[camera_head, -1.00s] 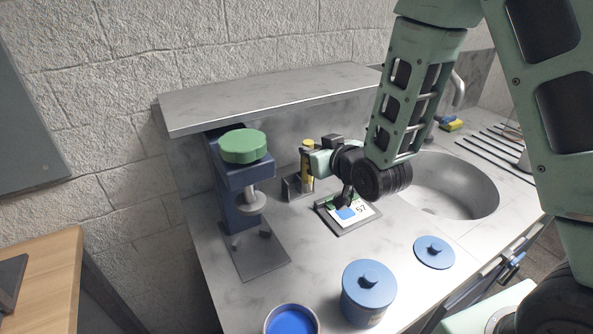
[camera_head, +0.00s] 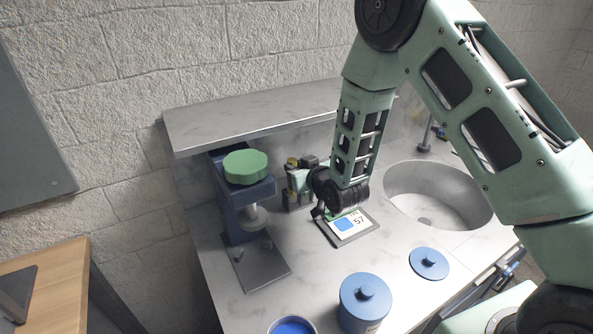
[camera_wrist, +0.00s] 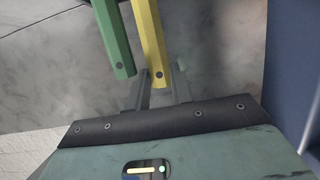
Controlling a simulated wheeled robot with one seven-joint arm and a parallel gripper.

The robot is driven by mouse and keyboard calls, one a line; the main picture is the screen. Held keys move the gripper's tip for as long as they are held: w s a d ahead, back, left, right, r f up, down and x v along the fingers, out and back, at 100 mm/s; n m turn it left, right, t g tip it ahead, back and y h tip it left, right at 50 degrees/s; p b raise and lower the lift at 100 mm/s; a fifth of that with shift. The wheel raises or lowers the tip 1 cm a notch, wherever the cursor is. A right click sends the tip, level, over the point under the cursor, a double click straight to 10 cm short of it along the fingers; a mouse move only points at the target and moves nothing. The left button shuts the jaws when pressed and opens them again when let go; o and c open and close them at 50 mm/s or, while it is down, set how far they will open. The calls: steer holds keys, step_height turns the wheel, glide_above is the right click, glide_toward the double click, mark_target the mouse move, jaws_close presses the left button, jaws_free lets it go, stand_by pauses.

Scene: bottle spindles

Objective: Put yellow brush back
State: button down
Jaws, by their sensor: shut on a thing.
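The yellow brush (camera_wrist: 152,40) shows in the wrist view as a long yellow bar whose end lies between my fingers. My gripper (camera_wrist: 161,85) is shut on it. A green bar (camera_wrist: 117,42), likely another brush handle, runs beside it on the left. In the head view my gripper (camera_head: 300,180) is by the back wall under the shelf. Only a small yellow top (camera_head: 292,162) shows there. A small dark holder (camera_head: 291,205) stands at this spot, mostly hidden by my gripper. I cannot tell whether the brush is in it.
A blue stand with a green knob (camera_head: 245,167) is close on the left. The grey shelf (camera_head: 260,122) hangs above. A tablet showing 57 (camera_head: 348,226) lies in front, with the sink (camera_head: 435,190) right. A blue jar (camera_head: 365,302) and lid (camera_head: 429,263) are nearer.

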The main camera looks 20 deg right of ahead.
steer(key=shift+f, duration=0.9)
steer(key=shift+f, duration=0.2)
steer(key=c, duration=1.5)
jaws_free()
steer(key=shift+r, duration=0.1)
